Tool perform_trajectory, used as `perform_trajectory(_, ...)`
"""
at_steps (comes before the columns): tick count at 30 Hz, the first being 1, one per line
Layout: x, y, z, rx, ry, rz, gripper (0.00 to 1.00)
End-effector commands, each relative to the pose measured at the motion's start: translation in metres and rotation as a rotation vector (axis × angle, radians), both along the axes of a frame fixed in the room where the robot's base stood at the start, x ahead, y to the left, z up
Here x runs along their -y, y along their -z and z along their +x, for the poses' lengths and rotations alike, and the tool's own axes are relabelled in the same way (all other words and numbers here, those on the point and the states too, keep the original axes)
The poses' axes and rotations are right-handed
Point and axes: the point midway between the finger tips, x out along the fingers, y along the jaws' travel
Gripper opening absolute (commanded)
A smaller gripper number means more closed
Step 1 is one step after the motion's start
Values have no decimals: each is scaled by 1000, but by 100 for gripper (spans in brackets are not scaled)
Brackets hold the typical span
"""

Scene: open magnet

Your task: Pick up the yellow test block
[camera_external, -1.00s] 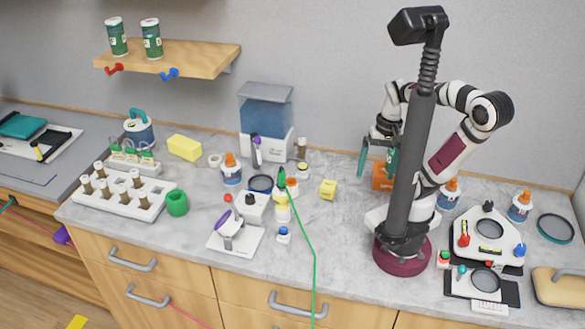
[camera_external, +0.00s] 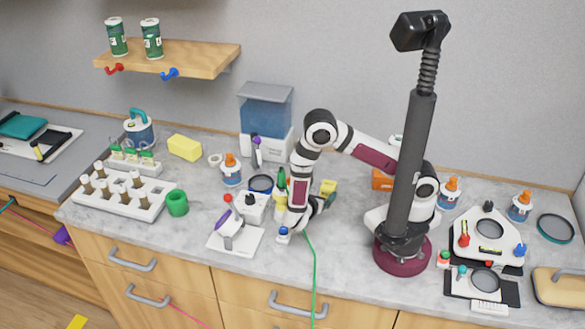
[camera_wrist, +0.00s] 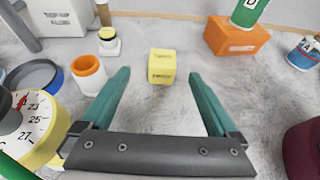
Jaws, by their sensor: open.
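The yellow test block (camera_wrist: 162,67) is a small yellow cube with faint print on its front. In the wrist view it stands upright on the counter, ahead of my gripper (camera_wrist: 160,82) and in line with the gap between the two teal fingers. The fingers are spread apart with nothing between them, and the block is beyond their tips. In the external view the block (camera_external: 328,187) shows partly, just right of my arm's end. My gripper (camera_external: 322,201) is near it there, partly hidden by the wrist.
An orange box (camera_wrist: 236,37) with a green container (camera_wrist: 249,12) on it stands behind right of the block. An orange-rimmed white cup (camera_wrist: 89,73) and a yellow round dial (camera_wrist: 30,125) are at left. Bare counter surrounds the block.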

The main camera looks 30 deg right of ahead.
Motion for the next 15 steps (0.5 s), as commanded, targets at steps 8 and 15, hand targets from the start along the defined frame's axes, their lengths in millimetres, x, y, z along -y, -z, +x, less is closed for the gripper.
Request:
perform_trajectory(8,36,19,27,0,5,0,95)
perform_trajectory(15,67,37,49,-1,6,2,95)
